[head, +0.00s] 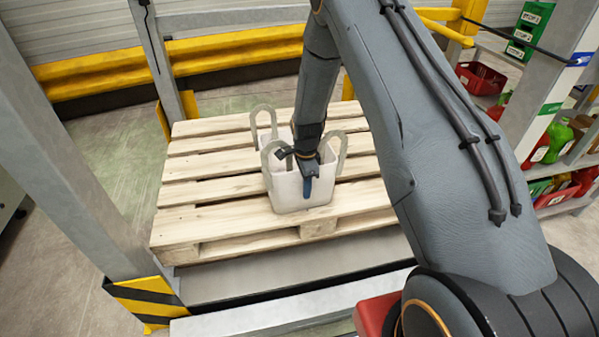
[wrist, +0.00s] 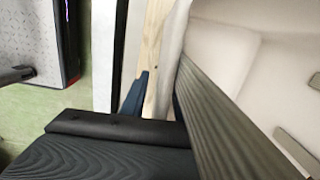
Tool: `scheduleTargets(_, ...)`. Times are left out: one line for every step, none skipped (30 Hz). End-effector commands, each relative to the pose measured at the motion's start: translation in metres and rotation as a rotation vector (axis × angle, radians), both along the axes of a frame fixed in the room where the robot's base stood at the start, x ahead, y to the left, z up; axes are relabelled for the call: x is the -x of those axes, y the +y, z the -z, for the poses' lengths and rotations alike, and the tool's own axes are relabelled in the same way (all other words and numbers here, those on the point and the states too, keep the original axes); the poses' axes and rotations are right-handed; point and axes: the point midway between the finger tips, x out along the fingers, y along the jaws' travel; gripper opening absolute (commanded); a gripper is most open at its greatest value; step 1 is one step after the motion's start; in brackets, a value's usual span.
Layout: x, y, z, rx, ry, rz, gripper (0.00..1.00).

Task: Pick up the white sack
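The white sack (head: 302,190) stands upright on the wooden pallet, open at the top, with grey-beige loop handles rising from its rim. My gripper (head: 308,176) points down at its front rim, beside the front handles. One blue finger shows outside the front wall. In the wrist view, that blue fingertip (wrist: 135,95) is left of the sack's pale wall, with a strip of wood visible beside it. The handle strap (wrist: 235,120) crosses close to the camera and partly hides the other dark finger. The fingers look apart, with the sack's edge between them.
The wooden pallet (head: 225,225) has bare slats around the sack. A grey post (head: 70,165) stands at left and yellow rails (head: 235,46) run behind. At right, a shelf post (head: 553,85) borders shelves with bottles and red bins (head: 480,78).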

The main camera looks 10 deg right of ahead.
Motion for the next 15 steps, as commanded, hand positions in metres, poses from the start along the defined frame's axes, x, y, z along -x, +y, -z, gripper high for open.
scheduleTargets(-0.0001, 0.0001, -0.0003, 0.000, 0.000, 0.000, 0.28)
scheduleTargets(-0.0001, 0.0001, -0.0003, 0.000, 0.000, 0.000, 0.28)
scheduleTargets(-0.0001, 0.0001, -0.0003, 0.000, 0.000, 0.000, 0.25)
scheduleTargets(0.0000, 0.0001, -0.0004, 0.000, 0.000, 0.000, 0.20)
scheduleTargets(0.0000, 0.0001, -0.0004, 0.000, 0.000, 0.000, 0.15)
scheduleTargets(0.0000, 0.0001, -0.0004, 0.000, 0.000, 0.000, 0.08)
scheduleTargets(0.0000, 0.0001, -0.0004, 0.000, 0.000, 0.000, 0.03)
scheduleTargets(0.0000, 0.0001, -0.0004, 0.000, 0.000, 0.000, 0.00)
scheduleTargets(0.0000, 0.0001, -0.0005, 0.000, 0.000, 0.000, 0.00)
scheduleTargets(0.0000, 0.0000, -0.0005, 0.000, 0.000, 0.000, 0.00)
scheduleTargets(0.0000, 0.0000, -0.0005, 0.000, 0.000, 0.000, 0.00)
scheduleTargets(0.0000, 0.0000, -0.0005, 0.000, 0.000, 0.000, 0.00)
scheduleTargets(-0.0007, 0.0000, -0.0010, 0.000, -0.001, 0.000, 0.00)
scheduleTargets(-0.0007, -0.0001, -0.0010, 0.000, -0.001, 0.000, 0.00)
scheduleTargets(-0.0007, -0.0001, -0.0010, 0.000, -0.001, 0.000, 0.00)
